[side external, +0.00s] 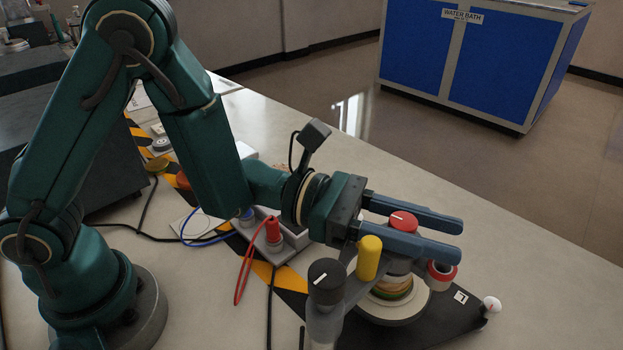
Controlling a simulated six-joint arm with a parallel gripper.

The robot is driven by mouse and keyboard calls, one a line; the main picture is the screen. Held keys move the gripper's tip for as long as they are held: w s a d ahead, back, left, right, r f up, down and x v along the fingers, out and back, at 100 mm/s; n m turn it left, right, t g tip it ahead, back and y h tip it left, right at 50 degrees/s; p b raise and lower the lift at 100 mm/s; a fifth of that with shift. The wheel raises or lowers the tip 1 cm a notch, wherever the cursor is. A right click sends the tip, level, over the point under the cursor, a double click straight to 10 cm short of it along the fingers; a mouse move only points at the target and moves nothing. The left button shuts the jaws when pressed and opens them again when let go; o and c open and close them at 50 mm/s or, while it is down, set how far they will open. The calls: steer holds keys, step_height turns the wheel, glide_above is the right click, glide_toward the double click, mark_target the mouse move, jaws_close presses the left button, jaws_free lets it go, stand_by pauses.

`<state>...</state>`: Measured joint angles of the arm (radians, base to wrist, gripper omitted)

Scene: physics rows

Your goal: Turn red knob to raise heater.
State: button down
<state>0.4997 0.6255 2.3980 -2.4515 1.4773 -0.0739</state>
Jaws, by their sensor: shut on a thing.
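The red knob (403,219) has a white pointer line on its top and sits on the grey stand of the apparatus. My gripper (461,241) reaches in from the left, its two long blue fingers level. One finger is on the far side of the red knob and one on the near side, shut on it, with the tips extending past it to the right. Below is a round layered piece (391,288) on a pale disc, possibly the heater; the near finger and stand partly hide it.
A black knob (326,282) and a yellow cylinder (369,257) stand close in front of the fingers. A red-and-white piece (440,275) is below the fingertips. Red and blue cables run to a grey terminal box (295,241). The bench (540,290) is clear at the right.

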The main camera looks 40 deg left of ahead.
steer(key=shift+w+n+t+y, duration=0.15)
steer(key=shift+n+t+y, duration=0.25)
steer(key=shift+n+t, duration=0.45)
steer(key=shift+t, duration=0.25)
steer(key=c, duration=0.5)
jaws_free()
steer(key=shift+a+m, duration=0.1)
steer(key=shift+m, duration=0.15)
